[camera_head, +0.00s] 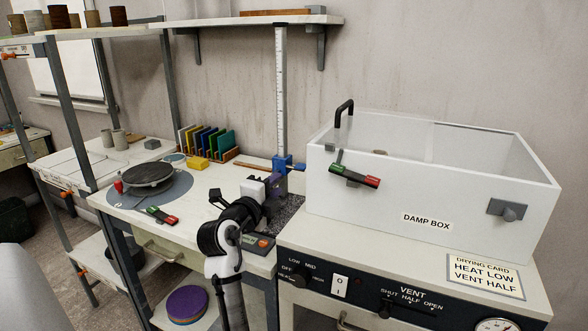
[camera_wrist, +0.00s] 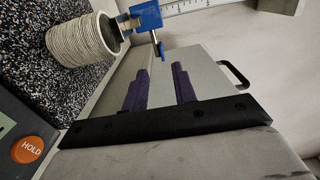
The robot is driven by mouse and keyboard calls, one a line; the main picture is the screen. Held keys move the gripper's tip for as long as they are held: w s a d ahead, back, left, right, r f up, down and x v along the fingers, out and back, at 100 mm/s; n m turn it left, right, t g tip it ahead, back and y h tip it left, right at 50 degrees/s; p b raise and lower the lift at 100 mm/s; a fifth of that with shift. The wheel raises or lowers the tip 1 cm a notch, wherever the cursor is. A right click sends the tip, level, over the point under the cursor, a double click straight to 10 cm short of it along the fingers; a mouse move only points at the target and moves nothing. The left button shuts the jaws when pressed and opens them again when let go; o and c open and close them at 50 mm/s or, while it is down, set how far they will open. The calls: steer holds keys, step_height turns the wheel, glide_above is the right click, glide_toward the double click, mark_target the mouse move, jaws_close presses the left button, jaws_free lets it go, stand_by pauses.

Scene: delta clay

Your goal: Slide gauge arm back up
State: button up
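The gauge is a tall white ruled post (camera_head: 281,90) with a blue slider (camera_head: 283,162) low on it. The slider also shows at the top of the wrist view (camera_wrist: 147,14), beside the ruled scale (camera_wrist: 190,5). A pale ribbed clay cylinder (camera_wrist: 85,40) stands on a speckled slab, close to the slider. My gripper (camera_wrist: 160,70) has two purple fingers, apart with nothing between them. The fingertips are near the slider and do not appear to touch it. In the head view, my arm partly hides this area.
A grey device with an orange HOLD button (camera_wrist: 29,149) sits beside the slab. A shelf (camera_head: 250,20) is above the post. A round turntable (camera_head: 148,176) is left.

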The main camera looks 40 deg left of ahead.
mark_target(294, 168)
steer(key=p+x, duration=0.2)
steer(key=x, duration=0.7)
steer(key=shift+w+a, duration=0.15)
steer(key=shift+w, duration=0.15)
steer(key=shift+c, duration=0.2)
jaws_close()
